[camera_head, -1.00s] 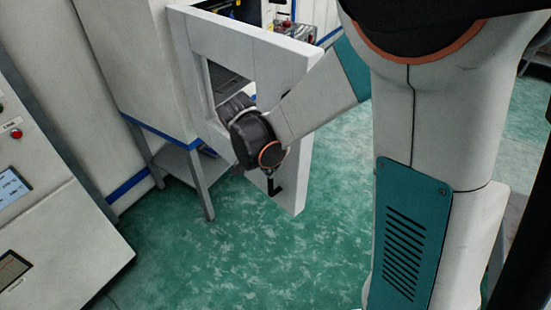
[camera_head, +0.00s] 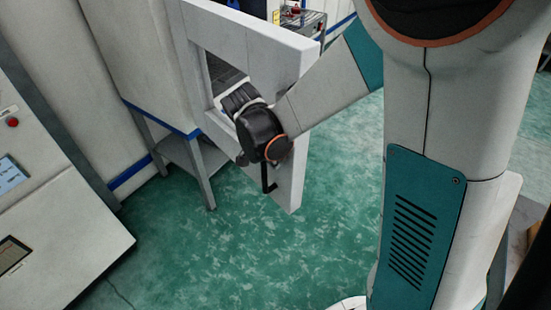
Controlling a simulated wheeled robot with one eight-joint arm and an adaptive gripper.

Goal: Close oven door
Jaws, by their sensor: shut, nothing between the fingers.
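The oven (camera_head: 145,60) is a white box on a grey-legged stand at the upper left. Its thick white door (camera_head: 255,48) stands open, swung out from the oven toward the right, with a square window opening in it.
A white control cabinet (camera_head: 70,230) with a screen and a red button stands at the left. The green floor (camera_head: 215,250) in front of the door is clear. A bench with equipment (camera_head: 300,20) stands behind the door.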

